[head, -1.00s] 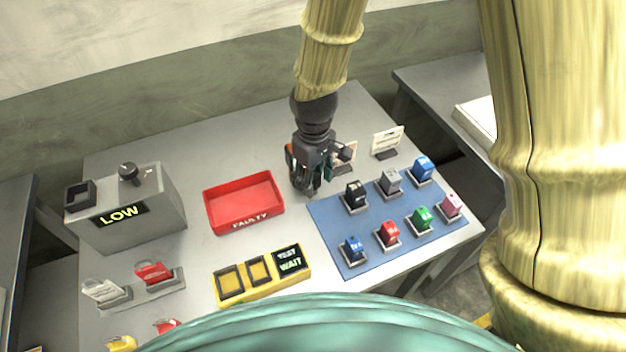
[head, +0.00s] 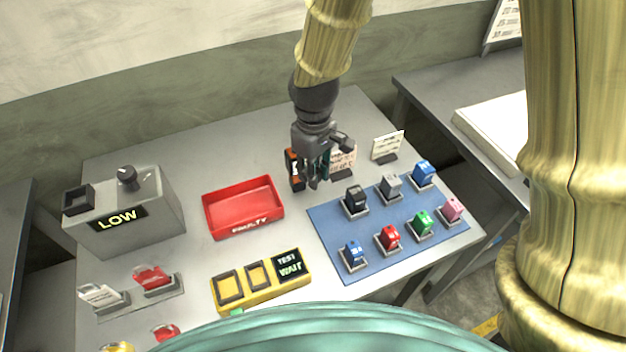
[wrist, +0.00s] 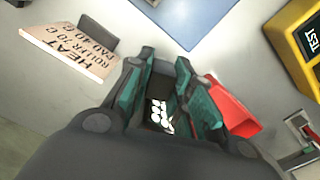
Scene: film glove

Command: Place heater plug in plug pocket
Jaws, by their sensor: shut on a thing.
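My gripper (head: 314,180) is over the back middle of the grey table, just behind the blue mat. In the wrist view its teal-sided fingers (wrist: 165,108) are closed around a dark thing with white round marks (wrist: 158,115), mostly hidden between them. Its shape is hard to tell, and I cannot confirm that it is the heater plug. An orange and black part (head: 294,168) shows at the gripper's left side. A black square frame (head: 79,199) sits on the grey LOW box (head: 150,225). I cannot tell which opening is the plug pocket.
Several coloured blocks stand in holders on the blue mat (head: 325,235). A red FAULTY tray (head: 243,233) is left of my gripper. A yellow TEST/WAIT panel (head: 243,297) lies in front. A HEAT sign (wrist: 72,48) stands close by; another card (head: 388,145) is farther right.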

